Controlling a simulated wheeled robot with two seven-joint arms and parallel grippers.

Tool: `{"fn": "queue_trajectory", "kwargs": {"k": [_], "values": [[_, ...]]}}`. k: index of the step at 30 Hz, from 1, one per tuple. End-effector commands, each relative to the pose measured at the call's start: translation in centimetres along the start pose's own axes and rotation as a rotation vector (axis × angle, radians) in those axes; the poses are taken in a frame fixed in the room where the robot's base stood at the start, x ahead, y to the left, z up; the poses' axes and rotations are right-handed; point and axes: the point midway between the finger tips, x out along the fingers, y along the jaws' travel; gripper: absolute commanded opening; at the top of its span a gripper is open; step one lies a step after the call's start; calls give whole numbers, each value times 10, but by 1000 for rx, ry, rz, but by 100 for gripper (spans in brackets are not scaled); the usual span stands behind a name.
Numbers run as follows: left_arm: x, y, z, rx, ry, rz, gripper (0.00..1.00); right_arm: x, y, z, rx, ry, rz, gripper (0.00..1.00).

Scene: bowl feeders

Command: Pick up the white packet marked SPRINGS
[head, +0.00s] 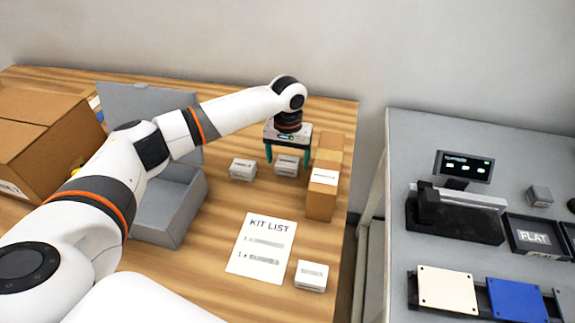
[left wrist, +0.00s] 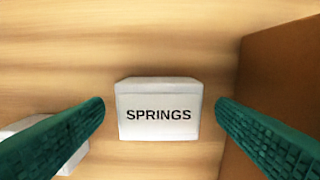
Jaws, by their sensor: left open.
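The white packet marked SPRINGS (left wrist: 159,100) lies on the wooden table in the left wrist view, its black lettering readable. In the head view the white packet (head: 287,165) under the gripper appears to be the same one; its print is too small to read there. My left gripper (head: 287,160) is open above it, with its green fingers on either side. In the left wrist view the fingers (left wrist: 160,118) stand apart from the packet, with table showing in both gaps. My right gripper is not in view.
Another white packet (head: 243,169) lies just left, and a third (head: 311,276) near the front edge by the KIT LIST sheet (head: 261,244). A brown carton (head: 322,197) stands close on the right. A grey open box (head: 170,215) and a large carton (head: 40,130) are left.

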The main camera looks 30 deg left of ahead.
Motion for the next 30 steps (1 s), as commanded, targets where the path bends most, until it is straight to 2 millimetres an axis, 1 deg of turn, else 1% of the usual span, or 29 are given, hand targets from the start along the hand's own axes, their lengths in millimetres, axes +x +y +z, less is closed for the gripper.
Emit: {"fn": "queue_trajectory", "kwargs": {"k": [1, 4, 7, 12, 22, 28, 30], "values": [[8, 1, 0, -1, 2, 2, 80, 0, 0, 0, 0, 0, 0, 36], [16, 1, 0, 0, 0, 1, 80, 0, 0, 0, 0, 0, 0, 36], [20, 1, 0, 0, -1, 1, 80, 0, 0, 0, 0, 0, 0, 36], [19, 1, 0, 0, -1, 0, 80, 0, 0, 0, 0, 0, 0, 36], [19, 1, 0, 0, -1, 0, 26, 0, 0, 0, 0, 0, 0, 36], [18, 1, 0, -1, -2, 0, 26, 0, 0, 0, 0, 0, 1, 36], [15, 1, 0, 0, -3, -1, 26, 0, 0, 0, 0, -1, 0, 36]]}}
